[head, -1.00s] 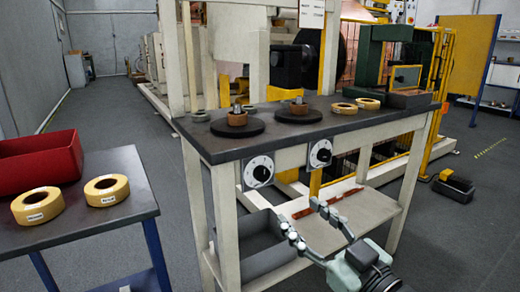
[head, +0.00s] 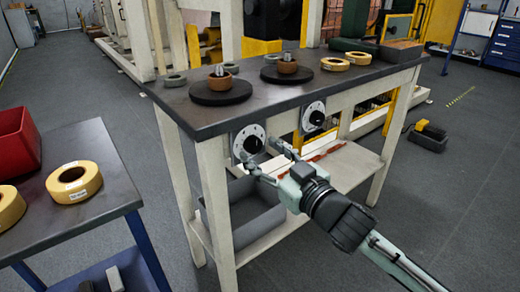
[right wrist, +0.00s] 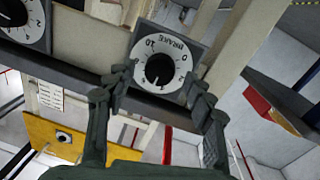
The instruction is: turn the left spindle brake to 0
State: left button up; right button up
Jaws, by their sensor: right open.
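The left spindle brake (head: 249,139) is a round white dial with a black knob on the front of the dark bench, below the left spindle (head: 221,90). In the right wrist view this dial (right wrist: 171,48) reads BRAKE and is numbered from 0 to 10. The knob's exact setting is too small to tell. My right gripper (head: 261,158) is open, just in front of the dial. In the right wrist view its fingers (right wrist: 163,84) stand on either side of the knob, seemingly apart from it. My left gripper is out of view.
A second brake dial (head: 314,115) sits to the right, below the right spindle (head: 287,71). A grey bin (head: 262,208) stands on the lower shelf. At left, a blue-legged table (head: 105,195) holds yellow rolls (head: 74,182) and a red bin (head: 17,140).

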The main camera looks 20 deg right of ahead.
jog(key=shift+w+a, duration=0.15)
jog(key=shift+w, duration=0.45)
